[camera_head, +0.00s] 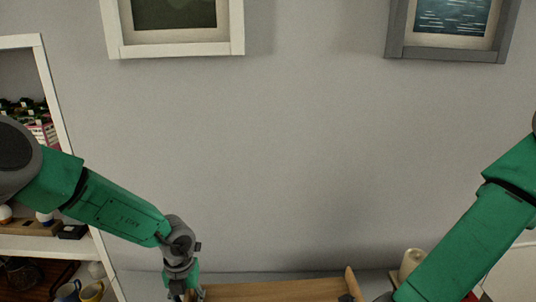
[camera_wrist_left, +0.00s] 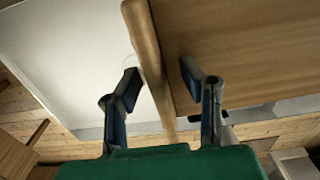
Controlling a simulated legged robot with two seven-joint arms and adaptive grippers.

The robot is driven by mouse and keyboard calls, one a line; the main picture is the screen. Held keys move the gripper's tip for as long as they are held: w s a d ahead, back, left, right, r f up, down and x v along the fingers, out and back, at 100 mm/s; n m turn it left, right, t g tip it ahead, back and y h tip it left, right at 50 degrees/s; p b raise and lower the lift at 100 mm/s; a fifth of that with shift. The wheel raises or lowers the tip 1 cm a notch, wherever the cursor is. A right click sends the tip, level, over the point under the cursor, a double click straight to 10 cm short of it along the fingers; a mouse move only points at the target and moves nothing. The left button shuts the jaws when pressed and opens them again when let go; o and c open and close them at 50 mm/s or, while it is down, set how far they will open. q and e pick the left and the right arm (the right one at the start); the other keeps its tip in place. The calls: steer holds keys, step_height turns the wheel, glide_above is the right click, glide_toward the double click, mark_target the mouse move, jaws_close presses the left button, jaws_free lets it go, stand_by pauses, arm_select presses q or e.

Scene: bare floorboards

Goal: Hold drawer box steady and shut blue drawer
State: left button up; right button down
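The wooden drawer box (camera_head: 275,291) shows only as its top, at the bottom edge of the head view. In the left wrist view its raised side panel (camera_wrist_left: 152,60) runs between the fingers, beside a brown wooden surface (camera_wrist_left: 245,50). My left gripper (camera_wrist_left: 160,80) is open, with one finger on each side of this panel; gaps show beside it, and firm contact cannot be seen. The left wrist also shows at the box's left end in the head view. My right arm reaches down near the box's right end; its gripper is mostly cut off. No blue drawer is visible.
A white shelf (camera_head: 62,110) with mugs and other items stands at the left. A cream cylinder (camera_head: 411,263) stands behind my right arm. Two framed pictures hang on the grey wall. A white surface (camera_wrist_left: 65,60) lies left of the panel, with floorboards (camera_wrist_left: 65,148) below.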

arm_select(q)
steer(key=shift+r, duration=0.1)
